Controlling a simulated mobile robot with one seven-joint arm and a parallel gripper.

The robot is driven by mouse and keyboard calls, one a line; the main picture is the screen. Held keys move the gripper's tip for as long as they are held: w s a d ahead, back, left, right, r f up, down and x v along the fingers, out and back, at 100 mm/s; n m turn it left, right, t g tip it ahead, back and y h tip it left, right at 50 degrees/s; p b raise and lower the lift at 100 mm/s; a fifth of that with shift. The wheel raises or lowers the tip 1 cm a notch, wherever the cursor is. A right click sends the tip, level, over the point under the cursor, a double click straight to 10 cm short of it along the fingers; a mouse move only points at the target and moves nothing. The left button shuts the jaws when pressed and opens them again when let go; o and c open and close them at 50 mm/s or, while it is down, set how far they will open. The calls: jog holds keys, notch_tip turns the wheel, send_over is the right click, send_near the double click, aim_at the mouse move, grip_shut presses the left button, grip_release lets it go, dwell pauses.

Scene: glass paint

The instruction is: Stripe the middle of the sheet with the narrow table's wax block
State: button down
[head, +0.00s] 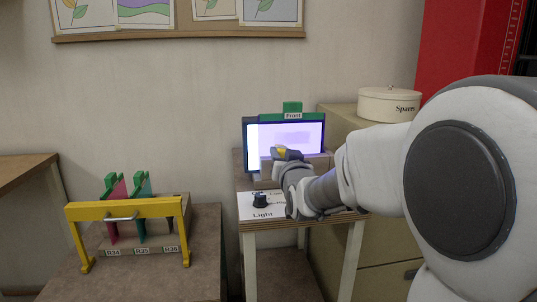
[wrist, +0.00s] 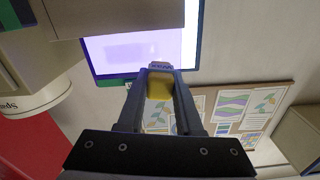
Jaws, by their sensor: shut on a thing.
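My gripper (head: 288,155) is shut on a yellow wax block (wrist: 160,88), which sits between the two dark fingers in the wrist view. Its pale end, with a dark "WAX" label, sticks out past the fingertips. The lit, pale violet sheet (head: 311,130) stands upright in a green-topped frame marked "Front" (head: 292,115). It also shows in the wrist view (wrist: 168,42), with a slightly darker patch on it. My gripper is in front of the sheet's lower part. I cannot tell whether the block touches the sheet. The narrow table (head: 249,228) stands below.
A black light knob (head: 260,201) is on the narrow table's panel. A rack with a yellow bar (head: 125,209) and coloured panes stands on a low table at left. A cream canister (head: 389,105) sits on a cabinet (head: 345,117) at right. A picture board (head: 180,31) hangs above.

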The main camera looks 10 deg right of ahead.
jog(key=w, duration=0.6)
jog(key=shift+w, duration=0.4)
jog(key=shift+w, duration=1)
dwell(0.4)
jog(key=shift+s+d, duration=0.1)
jog(key=shift+d, duration=1.85)
jog(key=shift+d+r+p, duration=0.1)
jog(key=shift+d+p, duration=0.75)
jog(key=shift+d, duration=2.9)
jog(key=shift+a, duration=0.1)
